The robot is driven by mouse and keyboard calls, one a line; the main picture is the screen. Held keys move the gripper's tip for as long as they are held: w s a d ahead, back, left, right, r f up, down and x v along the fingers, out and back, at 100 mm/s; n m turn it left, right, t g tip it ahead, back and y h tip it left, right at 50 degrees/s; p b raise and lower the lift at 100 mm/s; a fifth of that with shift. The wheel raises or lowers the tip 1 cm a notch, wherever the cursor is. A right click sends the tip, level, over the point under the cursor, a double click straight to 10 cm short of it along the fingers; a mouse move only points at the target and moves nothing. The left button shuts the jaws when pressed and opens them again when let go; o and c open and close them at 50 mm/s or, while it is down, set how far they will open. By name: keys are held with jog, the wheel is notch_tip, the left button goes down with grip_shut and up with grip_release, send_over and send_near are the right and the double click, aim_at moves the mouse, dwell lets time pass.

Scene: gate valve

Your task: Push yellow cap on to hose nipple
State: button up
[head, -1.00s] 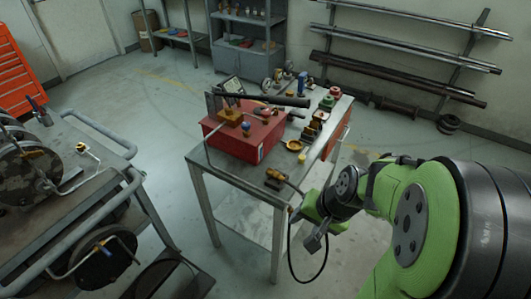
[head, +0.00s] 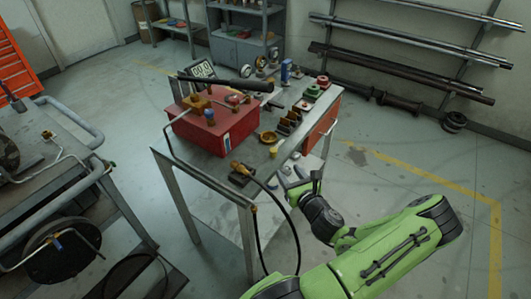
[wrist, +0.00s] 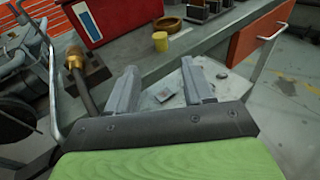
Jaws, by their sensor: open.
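The yellow cap (head: 274,151) is a small cylinder standing on the workbench near its right edge. It also shows in the wrist view (wrist: 160,42), ahead of and between my fingertips. The brass hose nipple (head: 238,166) sits on a dark block at the bench's front edge, with a black hose running off it. In the wrist view the nipple (wrist: 75,60) is left of my fingers. My gripper (head: 299,179) is open and empty, just off the bench's right side. In the wrist view my gripper (wrist: 160,68) is apart from the cap, with bench edge between.
A red box (head: 215,125) with a valve and a long dark bar stands on the bench (head: 197,167). A brass dish (head: 268,137) lies behind the cap. An orange drawer (head: 320,133) juts at the right. A hose cart (head: 75,150) stands left. Floor to the right is clear.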

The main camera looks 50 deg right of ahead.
aim_at(275, 153)
jog(key=b+x, duration=0.1)
jog(key=x, duration=1.2)
jog(key=shift+s, duration=0.1)
grip_shut()
